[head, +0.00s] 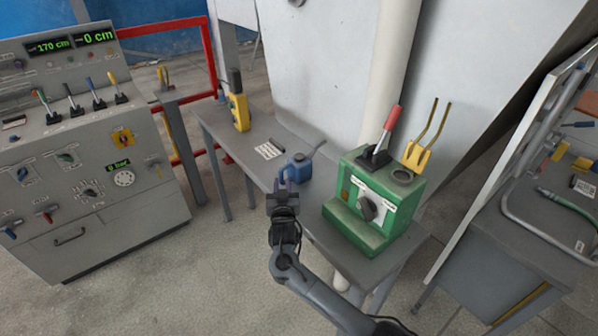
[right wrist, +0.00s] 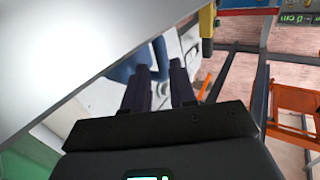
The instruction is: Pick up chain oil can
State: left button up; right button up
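The chain oil can (head: 299,169) is small and blue with a thin grey spout pointing up to the right. It stands upright on the grey table, left of the green machine. My right gripper (head: 282,182) is at the can's near left side, beside its handle. In the right wrist view, the two dark fingers (right wrist: 160,88) are apart, with part of the blue can (right wrist: 122,68) just beyond their tips. I cannot tell whether the handle lies between the fingers or touches them. My left gripper is not in view.
A green machine (head: 372,208) with a red-handled lever stands right of the can. A white label sheet (head: 268,150) and a yellow device (head: 239,112) are farther left on the table (head: 232,140). A pale panel and pipe (head: 389,65) rise behind. A control console (head: 85,150) stands left.

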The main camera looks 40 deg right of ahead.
aim_at(281, 177)
jog(key=shift+b+x, duration=0.6)
jog(key=shift+x, duration=1.8)
jog(key=shift+a, duration=0.1)
grip_shut()
jog(key=shift+r, duration=0.15)
